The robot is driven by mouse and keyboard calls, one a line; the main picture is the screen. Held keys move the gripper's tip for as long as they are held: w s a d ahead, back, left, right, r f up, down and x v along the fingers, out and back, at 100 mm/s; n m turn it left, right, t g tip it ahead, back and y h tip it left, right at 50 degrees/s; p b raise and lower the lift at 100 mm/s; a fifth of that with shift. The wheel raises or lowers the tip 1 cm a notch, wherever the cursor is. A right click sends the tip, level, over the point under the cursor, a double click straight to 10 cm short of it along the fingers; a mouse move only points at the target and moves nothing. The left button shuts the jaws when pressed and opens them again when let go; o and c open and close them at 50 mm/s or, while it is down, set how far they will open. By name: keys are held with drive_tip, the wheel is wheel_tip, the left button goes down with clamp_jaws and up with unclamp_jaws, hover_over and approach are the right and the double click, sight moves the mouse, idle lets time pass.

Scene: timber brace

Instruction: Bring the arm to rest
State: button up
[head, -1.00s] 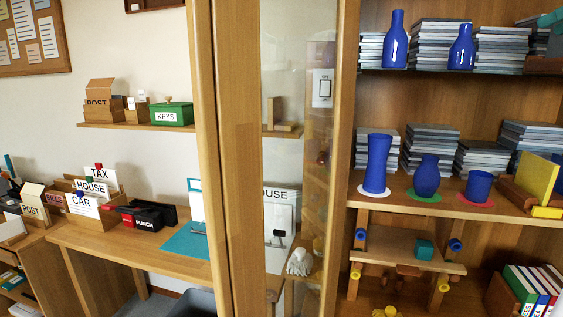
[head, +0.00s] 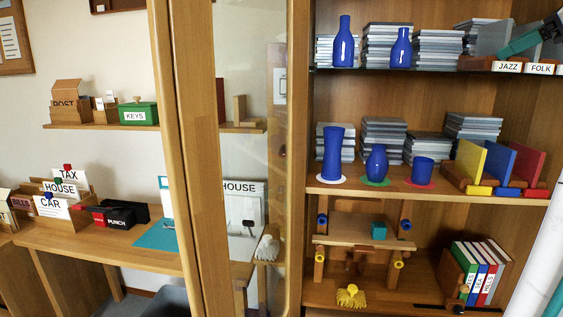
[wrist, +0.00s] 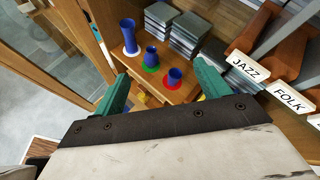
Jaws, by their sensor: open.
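My gripper (wrist: 160,85) has two green fingers spread apart in the wrist view, with nothing held between them. Past the fingers are the shelf with the blue vases and the labelled boxes. In the head view part of my gripper (head: 524,40) shows at the upper right, in front of the top shelf near the JAZZ and FOLK boxes. A white part of my arm runs along the right edge. The timber frame (head: 365,242), with blue and yellow ends on its pegs, stands in the lower compartment, a teal cube (head: 378,231) on its board.
Blue vases stand on coloured mats on the middle shelf (head: 445,190). Beside them are yellow, blue and red panels (head: 500,165). Binders (head: 478,270) and a yellow brush-like thing (head: 351,296) are in the lower compartment. A glass cabinet door (head: 243,150) stands left of the shelves.

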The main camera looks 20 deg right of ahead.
drive_tip(key=w+a+f+n+g, duration=0.1)
drive_tip(key=a+f+n+g, duration=0.4)
drive_tip(key=a+f, duration=0.4)
drive_tip(key=w+a+f+n+g, duration=0.1)
drive_tip(key=a+f+n+g, duration=0.1)
drive_tip(key=a+f+n, duration=0.75)
drive_tip(key=s+a+f+n+g, duration=0.1)
drive_tip(key=s+a+f+n, duration=0.2)
drive_tip(key=a+f+n, duration=0.2)
drive_tip(key=s+a+f+n+g+h, duration=0.1)
drive_tip(key=s+a+f+n, duration=0.2)
drive_tip(key=a+f+n, duration=0.2)
drive_tip(key=s+a+f+n+g, duration=0.2)
drive_tip(key=s+a+f+n, duration=0.2)
drive_tip(key=a+f+n, duration=0.2)
drive_tip(key=a+f, duration=0.2)
drive_tip(key=a, duration=0.2)
drive_tip(key=shift+a+f+h, duration=0.2)
drive_tip(key=shift+f+h, duration=0.1)
drive_tip(key=shift+f, duration=0.1)
